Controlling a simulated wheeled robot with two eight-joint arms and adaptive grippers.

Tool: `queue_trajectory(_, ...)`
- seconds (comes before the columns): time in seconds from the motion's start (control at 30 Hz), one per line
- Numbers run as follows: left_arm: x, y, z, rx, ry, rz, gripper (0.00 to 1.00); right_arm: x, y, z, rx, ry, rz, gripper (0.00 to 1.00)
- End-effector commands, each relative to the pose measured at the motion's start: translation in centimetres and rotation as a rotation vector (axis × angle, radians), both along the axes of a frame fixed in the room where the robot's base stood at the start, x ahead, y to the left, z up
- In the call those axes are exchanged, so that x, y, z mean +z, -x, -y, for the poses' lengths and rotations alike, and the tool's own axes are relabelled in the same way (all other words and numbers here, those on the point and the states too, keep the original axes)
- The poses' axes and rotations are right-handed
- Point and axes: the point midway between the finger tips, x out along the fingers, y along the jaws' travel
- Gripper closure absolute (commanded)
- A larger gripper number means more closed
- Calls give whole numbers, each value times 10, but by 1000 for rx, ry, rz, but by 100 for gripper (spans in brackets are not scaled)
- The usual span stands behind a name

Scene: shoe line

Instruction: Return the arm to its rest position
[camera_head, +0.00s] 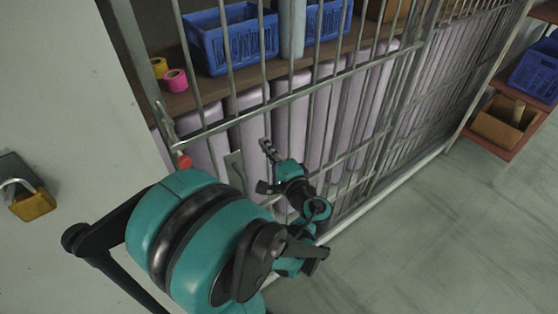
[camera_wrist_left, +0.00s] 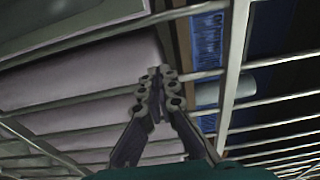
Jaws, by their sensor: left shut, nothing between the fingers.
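My left arm, teal and black, reaches in from the lower left in the head view. My left gripper (camera_head: 268,148) is shut and empty, close in front of the barred metal gate (camera_head: 238,170). In the left wrist view the gripper's fingers (camera_wrist_left: 157,75) meet at the tips with the gate's bars (camera_wrist_left: 236,75) just beyond them. I cannot tell whether the fingers touch a bar. My right gripper is not in view.
Behind the bars are a wooden shelf (camera_head: 205,94), a blue basket (camera_head: 228,40), pink tape (camera_head: 176,80) and tall pale lilac rolls. A yellow padlock (camera_head: 33,204) hangs on the wall at left. The grey floor (camera_head: 440,240) at right is clear.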

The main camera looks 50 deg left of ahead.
Motion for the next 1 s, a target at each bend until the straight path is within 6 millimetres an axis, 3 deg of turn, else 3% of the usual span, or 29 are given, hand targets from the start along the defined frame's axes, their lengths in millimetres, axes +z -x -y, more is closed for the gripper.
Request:
queue_trajectory(0.1, 3, 5, 27, -7, 0, 0, 100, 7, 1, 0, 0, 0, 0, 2)
queue_trajectory(0.33, 2, 11, 59, -6, 0, 0, 100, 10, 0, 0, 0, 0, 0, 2)
queue_trajectory(0.8, 0, 15, 70, -4, 8, 0, 100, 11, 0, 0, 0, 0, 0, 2)
queue_trajectory(0.87, -5, 14, 71, -11, 41, -1, 100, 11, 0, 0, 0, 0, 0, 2)
queue_trajectory(1.0, -38, 2, 81, -66, 262, 3, 100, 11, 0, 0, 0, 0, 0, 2)
